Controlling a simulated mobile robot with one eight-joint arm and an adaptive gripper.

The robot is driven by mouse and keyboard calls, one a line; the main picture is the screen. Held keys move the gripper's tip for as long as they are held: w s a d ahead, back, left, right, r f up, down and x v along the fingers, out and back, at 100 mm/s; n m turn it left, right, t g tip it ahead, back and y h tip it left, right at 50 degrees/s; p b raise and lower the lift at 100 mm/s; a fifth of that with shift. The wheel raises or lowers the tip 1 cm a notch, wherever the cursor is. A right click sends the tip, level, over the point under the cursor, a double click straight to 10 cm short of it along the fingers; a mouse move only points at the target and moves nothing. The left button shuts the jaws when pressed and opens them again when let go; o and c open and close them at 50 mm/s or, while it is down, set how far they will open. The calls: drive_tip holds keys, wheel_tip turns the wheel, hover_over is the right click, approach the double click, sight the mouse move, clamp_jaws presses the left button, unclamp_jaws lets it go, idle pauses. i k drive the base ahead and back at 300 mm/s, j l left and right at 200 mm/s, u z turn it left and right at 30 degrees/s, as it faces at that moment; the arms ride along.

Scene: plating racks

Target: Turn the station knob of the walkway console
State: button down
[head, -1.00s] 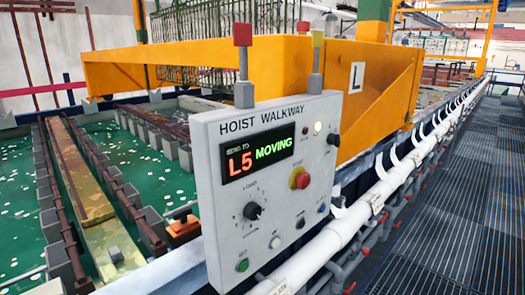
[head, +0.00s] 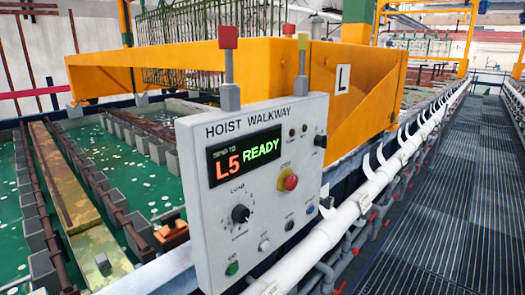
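The walkway console (head: 215,262) is an upright white panel marked HOIST WALKWAY, left of centre in the head view. Its display (head: 245,156) reads L5 in red and READY in green, with small text above L5. Below the display is a black round knob (head: 240,213) with a dial scale around it and LOAD printed above. Another black knob (head: 320,141) sits at the panel's upper right edge. I cannot read which of them is labelled as the station knob. My gripper is not in view.
A red button on a yellow collar (head: 289,182), a green button (head: 232,268) and several small buttons share the panel. A yellow hoist beam (head: 200,65) stands behind it, with green tanks at left. A white pipe (head: 340,220) borders the open grated walkway (head: 450,200) at right.

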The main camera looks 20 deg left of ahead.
sight(241, 214)
drive_tip(key=u, duration=1.35)
drive_tip(key=l+z, duration=0.25)
drive_tip(key=l, duration=0.25)
